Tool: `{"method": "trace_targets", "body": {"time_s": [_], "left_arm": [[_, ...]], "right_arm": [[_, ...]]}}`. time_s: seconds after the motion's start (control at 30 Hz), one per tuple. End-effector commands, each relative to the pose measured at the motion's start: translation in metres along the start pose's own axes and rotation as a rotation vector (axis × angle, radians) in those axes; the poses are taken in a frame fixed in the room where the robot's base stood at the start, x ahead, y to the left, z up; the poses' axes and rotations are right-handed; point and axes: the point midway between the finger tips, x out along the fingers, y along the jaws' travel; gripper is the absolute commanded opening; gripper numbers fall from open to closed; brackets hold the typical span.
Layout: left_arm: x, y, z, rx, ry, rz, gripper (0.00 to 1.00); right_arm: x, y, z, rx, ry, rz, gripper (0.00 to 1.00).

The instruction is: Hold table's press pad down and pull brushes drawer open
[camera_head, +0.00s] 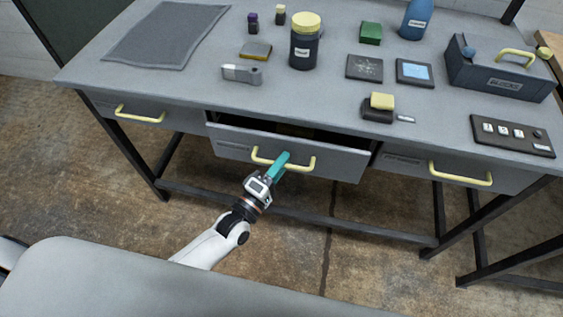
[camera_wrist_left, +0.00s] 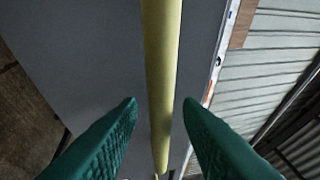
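The table's middle drawer (camera_head: 343,168) stands partly open, with a dark gap behind its front. Its label is too small to read, so I cannot tell whether it is the brushes drawer. My left gripper (camera_head: 283,158) is at the drawer's yellow bar handle (camera_head: 259,160). In the left wrist view the handle (camera_wrist_left: 161,60) runs between the two teal fingers, with a gap on each side, so the gripper is open around it. A dark block with a yellow top (camera_head: 382,101) near the table's front edge may be the press pad. Nothing touches it. My right gripper is out of view.
Left (camera_head: 140,112) and right (camera_head: 458,173) drawers are shut. On the grey tabletop are a mat (camera_head: 168,35), a yellow-lidded jar (camera_head: 305,45), a blue bottle (camera_head: 416,20), a dark box (camera_head: 500,75) and a panel (camera_head: 512,135). The floor before the drawers is clear.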

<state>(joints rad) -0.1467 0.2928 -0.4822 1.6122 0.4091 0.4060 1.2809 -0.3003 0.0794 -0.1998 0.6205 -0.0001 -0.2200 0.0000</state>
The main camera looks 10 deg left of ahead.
Motion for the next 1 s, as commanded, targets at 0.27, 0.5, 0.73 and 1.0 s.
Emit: {"method": "trace_targets", "body": {"time_s": [0.27, 0.5, 0.73, 1.0], "left_arm": [[0.003, 0.0, 0.0, 0.0, 0.0, 0.001, 0.32], [0.003, 0.0, 0.0, 0.0, 0.0, 0.0, 0.01], [0.003, 0.0, 0.0, 0.0, 0.0, 0.001, 0.0], [-0.038, -0.009, -0.017, -0.004, 0.002, 0.009, 0.0]], "right_arm": [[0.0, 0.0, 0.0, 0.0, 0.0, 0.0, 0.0], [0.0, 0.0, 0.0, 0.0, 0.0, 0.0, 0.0], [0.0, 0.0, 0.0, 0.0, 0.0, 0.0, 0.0], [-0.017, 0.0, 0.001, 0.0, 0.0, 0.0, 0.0]]}}
